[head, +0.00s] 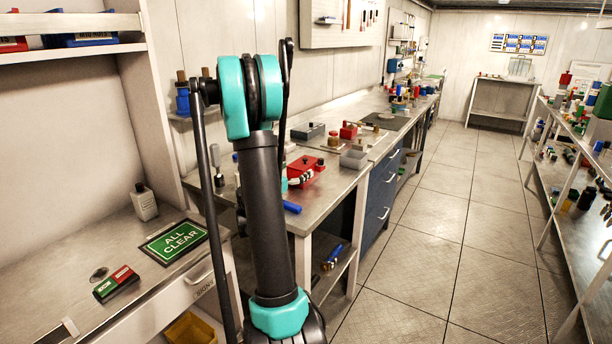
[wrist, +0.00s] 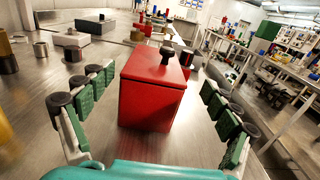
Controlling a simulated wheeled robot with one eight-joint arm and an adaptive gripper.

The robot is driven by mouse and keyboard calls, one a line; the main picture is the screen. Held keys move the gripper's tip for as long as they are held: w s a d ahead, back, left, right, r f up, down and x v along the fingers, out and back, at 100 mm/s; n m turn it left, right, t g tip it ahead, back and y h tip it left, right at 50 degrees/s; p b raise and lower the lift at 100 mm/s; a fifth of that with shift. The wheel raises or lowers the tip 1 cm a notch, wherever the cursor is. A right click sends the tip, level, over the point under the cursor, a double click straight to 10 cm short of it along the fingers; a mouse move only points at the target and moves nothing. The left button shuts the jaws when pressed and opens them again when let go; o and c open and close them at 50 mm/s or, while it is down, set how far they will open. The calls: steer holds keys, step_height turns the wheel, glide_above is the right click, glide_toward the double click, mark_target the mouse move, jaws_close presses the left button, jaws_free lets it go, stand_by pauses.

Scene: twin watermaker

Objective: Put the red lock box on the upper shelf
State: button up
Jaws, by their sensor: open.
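The red lock box (wrist: 150,98), a red block with a dark knob on top, stands on the metal worktop in the wrist view. My gripper (wrist: 160,82) is open, with green-padded fingers on either side of the box and visible gaps on both sides. In the head view the red lock box (head: 311,166) is on the bench just right of my arm, with my gripper (head: 300,178) beside it, partly hidden by the arm. A shelf (head: 70,53) at the upper left holds red and blue bins.
A blue cylinder (head: 291,207) lies near the bench's front edge. A grey box (head: 354,157) and another red box (head: 348,130) stand farther along. A green ALL CLEAR sign (head: 173,241) and a grey bottle (head: 144,203) are on the left desk. The aisle floor (head: 430,240) is clear.

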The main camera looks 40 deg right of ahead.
mark_target(301, 164)
steer(key=x, duration=0.5)
steer(key=shift+w, duration=0.3)
steer(key=shift+a, duration=0.1)
steer(key=shift+c, duration=0.4)
steer(key=c, duration=1.8)
